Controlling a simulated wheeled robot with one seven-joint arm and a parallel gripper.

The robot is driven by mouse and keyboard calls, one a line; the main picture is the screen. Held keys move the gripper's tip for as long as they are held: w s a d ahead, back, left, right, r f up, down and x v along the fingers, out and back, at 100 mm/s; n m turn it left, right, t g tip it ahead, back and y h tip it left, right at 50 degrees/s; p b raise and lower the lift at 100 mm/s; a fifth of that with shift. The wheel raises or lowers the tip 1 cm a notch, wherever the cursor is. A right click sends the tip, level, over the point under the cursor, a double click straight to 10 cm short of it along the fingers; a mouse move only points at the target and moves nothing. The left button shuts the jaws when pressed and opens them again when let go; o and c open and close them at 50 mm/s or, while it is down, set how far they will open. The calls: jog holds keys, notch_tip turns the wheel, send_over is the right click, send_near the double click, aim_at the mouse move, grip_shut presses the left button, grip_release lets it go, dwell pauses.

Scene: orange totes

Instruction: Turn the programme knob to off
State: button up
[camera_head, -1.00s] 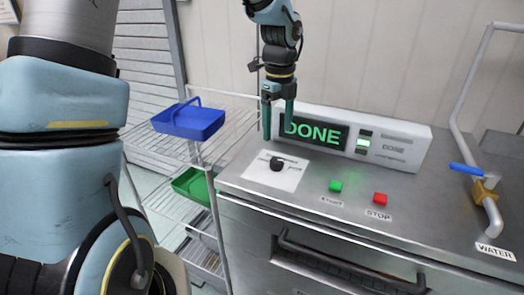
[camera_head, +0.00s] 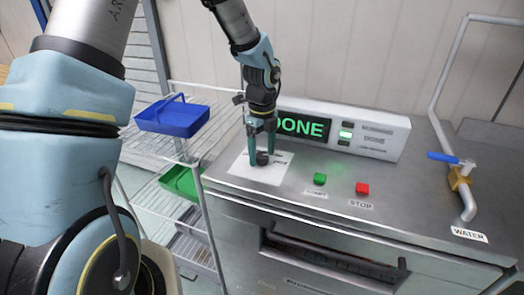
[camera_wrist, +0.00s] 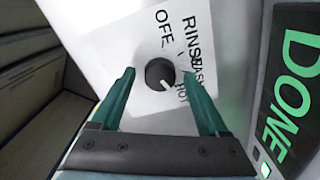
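The programme knob (camera_head: 262,158) is black and round, on a white label plate (camera_head: 245,170) at the left of the steel machine top. In the wrist view the knob (camera_wrist: 158,72) has a white pointer mark aimed to the lower right, on the HOT side and away from the OFF lettering (camera_wrist: 163,28) above it. RINSE and partly hidden WASH lettering lie to the upper right. My gripper (camera_head: 261,157) is open, with its green fingers down on either side of the knob. The wrist view shows a gap between the knob and each finger.
A display box (camera_head: 385,138) reading DONE stands just behind my gripper. A green button (camera_head: 320,179) and a red STOP button (camera_head: 362,188) sit to the right. A water pipe with a blue-handled valve (camera_head: 442,157) is at far right. A wire rack with a blue basket (camera_head: 172,120) is left.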

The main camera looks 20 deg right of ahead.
grip_shut()
dwell(0.4)
